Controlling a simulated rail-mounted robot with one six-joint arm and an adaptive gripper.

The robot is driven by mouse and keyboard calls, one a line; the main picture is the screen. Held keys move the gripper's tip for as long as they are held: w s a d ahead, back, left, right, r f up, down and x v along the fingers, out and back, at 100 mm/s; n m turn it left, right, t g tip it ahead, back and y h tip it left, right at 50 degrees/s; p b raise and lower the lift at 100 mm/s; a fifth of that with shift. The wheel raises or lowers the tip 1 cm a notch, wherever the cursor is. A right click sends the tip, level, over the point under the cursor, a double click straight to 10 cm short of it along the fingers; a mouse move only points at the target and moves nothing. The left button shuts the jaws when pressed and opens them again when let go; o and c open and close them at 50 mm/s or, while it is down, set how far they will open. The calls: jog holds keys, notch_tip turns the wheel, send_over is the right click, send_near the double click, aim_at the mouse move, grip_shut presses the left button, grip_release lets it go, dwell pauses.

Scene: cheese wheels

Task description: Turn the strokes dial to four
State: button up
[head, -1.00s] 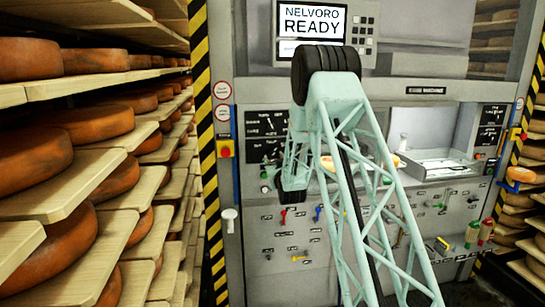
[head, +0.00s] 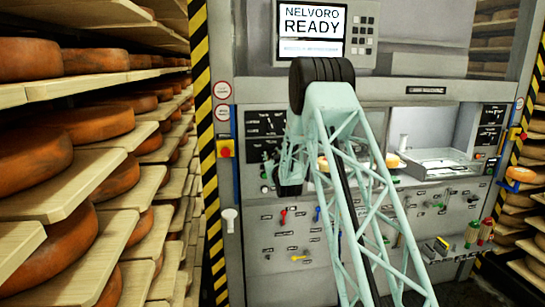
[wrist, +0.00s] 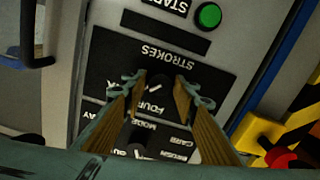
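The strokes dial (wrist: 160,84) is a small dark knob on a black panel (wrist: 200,80) lettered STROKES, seen upside down in the wrist view. The word FOUR shows beside the knob. Other position labels are partly covered by my fingers. My gripper (wrist: 157,86) is open, with one brown-padded finger on each side of the knob. I cannot tell whether the pads touch it, nor where the dial points. In the head view, the strokes panel (head: 262,150) is partly visible at the left of the machine, and my arm hides the dial.
A green START button (wrist: 208,15) is close to the strokes panel. A mode panel (wrist: 150,140) lies on the other side. A yellow and red switch (wrist: 285,150) is nearby. Shelves of cheese wheels (head: 103,124) stand at left, past a striped post (head: 204,120).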

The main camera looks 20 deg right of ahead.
jog(key=c, duration=0.5)
jog(key=shift+f+n+b, duration=0.15)
jog(key=shift+n+b, duration=0.55)
jog(key=shift+b, duration=0.55)
jog(key=n+b, duration=0.2)
jog(key=shift+b, duration=0.4)
jog(key=n+b, duration=0.5)
jog(key=b, duration=0.1)
jog(key=shift+n, duration=0.3)
jog(key=o, duration=0.8)
